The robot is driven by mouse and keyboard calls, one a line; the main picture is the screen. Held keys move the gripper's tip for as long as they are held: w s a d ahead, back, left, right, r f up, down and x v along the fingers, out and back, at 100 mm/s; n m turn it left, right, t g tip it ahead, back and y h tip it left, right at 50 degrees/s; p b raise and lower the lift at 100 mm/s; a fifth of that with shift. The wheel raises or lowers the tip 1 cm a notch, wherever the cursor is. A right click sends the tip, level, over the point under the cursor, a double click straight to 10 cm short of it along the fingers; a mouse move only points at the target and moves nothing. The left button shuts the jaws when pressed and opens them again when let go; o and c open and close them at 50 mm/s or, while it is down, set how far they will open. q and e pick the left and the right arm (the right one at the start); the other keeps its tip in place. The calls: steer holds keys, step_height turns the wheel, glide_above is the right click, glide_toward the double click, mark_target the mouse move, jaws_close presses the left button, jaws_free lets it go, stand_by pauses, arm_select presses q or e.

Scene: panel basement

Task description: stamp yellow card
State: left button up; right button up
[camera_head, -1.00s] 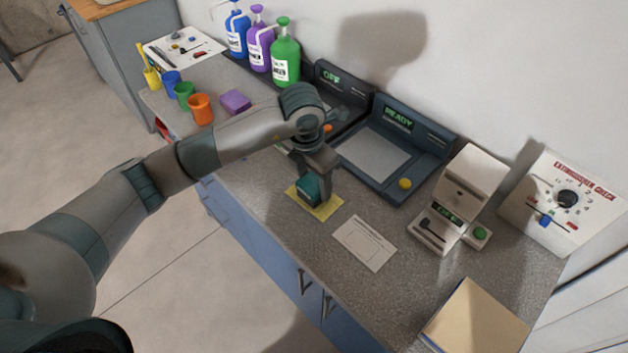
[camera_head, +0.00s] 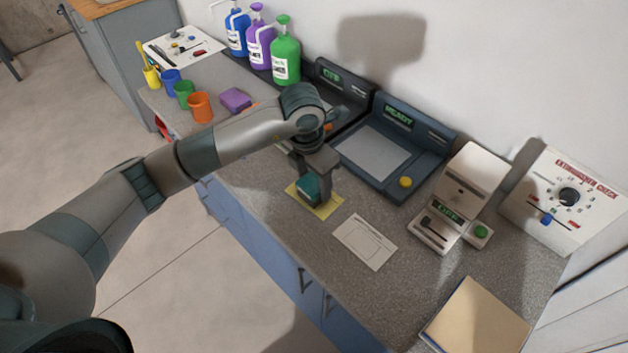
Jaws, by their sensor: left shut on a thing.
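The yellow card (camera_head: 325,209) lies flat on the grey countertop, partly covered. My left gripper (camera_head: 312,172) points down over the card and is shut on a dark teal block-shaped stamp (camera_head: 308,190). The stamp is upright, at or just above the card's left part; I cannot tell whether its underside touches the card. A white card (camera_head: 365,241) with printed lines lies to the right of the yellow card. My right gripper is not in view.
A scale-like device reading READY (camera_head: 378,152) stands behind the cards. A beige device (camera_head: 460,197) and a tan box (camera_head: 476,318) are on the right. Blue, green and orange cups (camera_head: 200,107), a purple block (camera_head: 236,99) and pump bottles (camera_head: 286,52) stand at left.

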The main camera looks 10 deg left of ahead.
arm_select(q)
steer(key=shift+s+f+b, duration=0.1)
steer(key=shift+f+b, duration=0.1)
steer(key=shift+b, duration=0.1)
stand_by(1.7)
steer(key=shift+r+p, duration=0.35)
steer(key=shift+r, duration=0.35)
steer(key=shift+r+p, duration=1.2)
steer(key=shift+r, duration=1.75)
